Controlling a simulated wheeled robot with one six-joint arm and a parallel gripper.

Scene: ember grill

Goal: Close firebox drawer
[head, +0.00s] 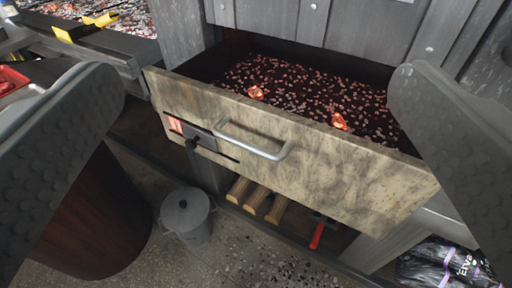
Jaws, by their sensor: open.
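The firebox drawer (330,173) is pulled out of the grey metal grill body (355,28). Its front is a stained, beige panel with a silver bar handle (253,142). Inside lies a dark bed of embers (290,88) with two brighter glowing pieces. My gripper (262,85) is open, with one dark grey finger at the left edge and the other at the right edge. The drawer front shows between the fingers, and nothing is held. From this view I cannot tell whether the right finger touches the drawer.
A lidded grey metal bucket (187,214) stands on the floor below the drawer. Logs (257,198) and a red-handled tool (317,234) lie on a shelf underneath. A dark bag (445,264) is at lower right. A brown barrel-like object (95,220) stands at left.

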